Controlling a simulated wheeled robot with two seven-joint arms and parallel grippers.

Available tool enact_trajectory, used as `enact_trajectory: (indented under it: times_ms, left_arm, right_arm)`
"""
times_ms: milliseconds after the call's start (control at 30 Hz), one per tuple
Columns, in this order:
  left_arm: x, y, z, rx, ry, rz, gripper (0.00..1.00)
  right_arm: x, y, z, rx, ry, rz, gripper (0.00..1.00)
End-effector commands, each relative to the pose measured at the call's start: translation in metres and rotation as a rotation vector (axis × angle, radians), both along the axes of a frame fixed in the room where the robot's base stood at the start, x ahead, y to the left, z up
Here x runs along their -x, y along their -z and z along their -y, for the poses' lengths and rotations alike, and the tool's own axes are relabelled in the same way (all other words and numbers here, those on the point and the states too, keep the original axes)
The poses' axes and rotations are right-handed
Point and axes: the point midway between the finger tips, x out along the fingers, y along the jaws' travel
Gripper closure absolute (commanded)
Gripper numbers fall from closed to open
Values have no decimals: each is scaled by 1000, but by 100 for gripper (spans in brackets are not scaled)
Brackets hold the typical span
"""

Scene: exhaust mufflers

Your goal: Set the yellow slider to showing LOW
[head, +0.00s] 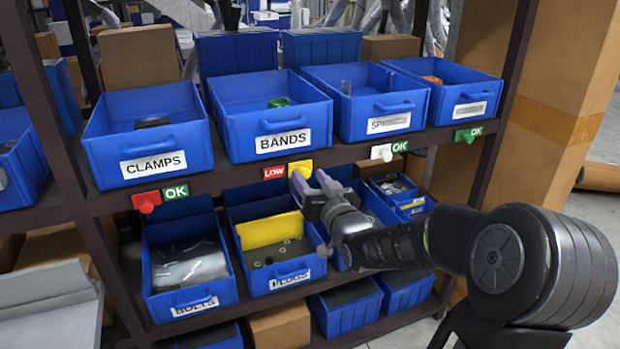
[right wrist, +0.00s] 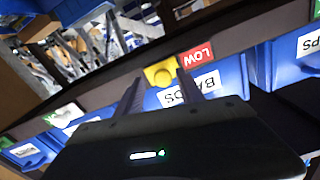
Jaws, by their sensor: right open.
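The yellow slider (head: 300,168) sits on the shelf's front edge below the BANDS bin, at the right end of its label strip. A red LOW label (head: 274,173) shows just left of it. In the right wrist view the yellow slider (right wrist: 160,74) appears beside the red LOW label (right wrist: 196,55), upside down. My right gripper (head: 309,184) is open and close in front of the yellow slider. In the right wrist view its two fingers flank the slider; contact cannot be told. My left gripper is out of view.
The BANDS bin (head: 268,115) stands above the slider. A red slider (head: 146,202), a white slider (head: 381,152) and a green slider (head: 464,136) sit along the same edge, each beside a green OK label. Lower-shelf bins, including one with a yellow panel (head: 270,230), lie below.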

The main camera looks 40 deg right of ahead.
Motion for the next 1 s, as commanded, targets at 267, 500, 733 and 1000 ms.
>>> enact_trajectory:
  times_ms: [267, 500, 733, 1000]
  left_arm:
    - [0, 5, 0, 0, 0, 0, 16]
    - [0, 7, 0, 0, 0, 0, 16]
    - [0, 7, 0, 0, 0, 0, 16]
    - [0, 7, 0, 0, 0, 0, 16]
  right_arm:
    - [39, -1, -12, 0, 4, 5, 55]
    - [65, 0, -21, 0, 4, 3, 55]
    - [69, 0, -23, 0, 2, 1, 55]
    - [68, 0, -23, 0, 2, 1, 55]
